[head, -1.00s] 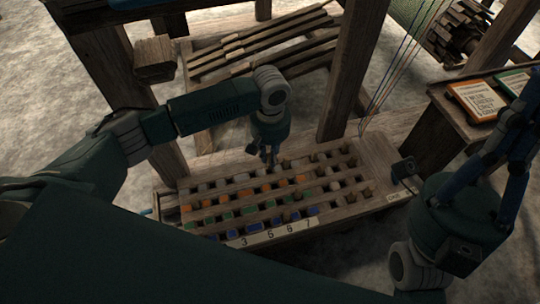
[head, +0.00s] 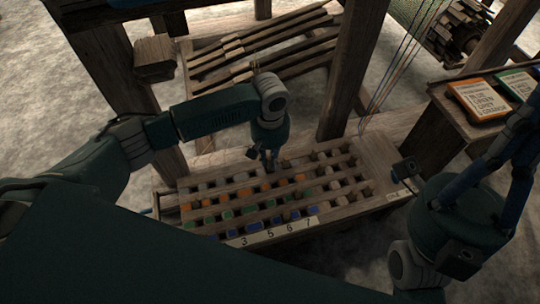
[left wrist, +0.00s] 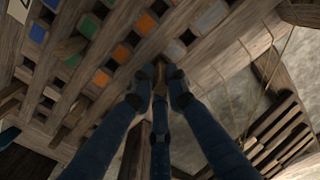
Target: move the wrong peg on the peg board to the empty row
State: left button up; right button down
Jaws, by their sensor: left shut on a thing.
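The peg board (head: 335,212) is a slatted wooden frame with rows of square holes holding white, orange, green and blue pegs. My left gripper (head: 270,168) reaches down at the board's back edge, by the row of white pegs. In the left wrist view its blue fingers (left wrist: 158,82) are shut on a small brownish peg (left wrist: 160,69), mostly hidden between the tips. I cannot tell whether the peg is still in its hole. Grey-white pegs (left wrist: 175,50) sit beside the fingertips. My right gripper (head: 512,150) is at the right, away from the board; its tips are unclear.
A number strip (head: 278,232) with 3, 5, 6 and 7 runs along the board's front. A wooden post (head: 350,70) rises behind the board. Slanted wooden bars (head: 260,45) lie further back. A side table (head: 450,115) at right carries cards (head: 480,100).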

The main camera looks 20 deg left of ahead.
pick_arm(q)
jog(key=shift+f, duration=1.25)
jog(key=o, duration=0.9)
jog(key=shift+r, duration=0.1)
notch_tip(320, 180, up, 12)
jog(key=shift+f, duration=0.1)
jog(key=shift+d, duration=0.1)
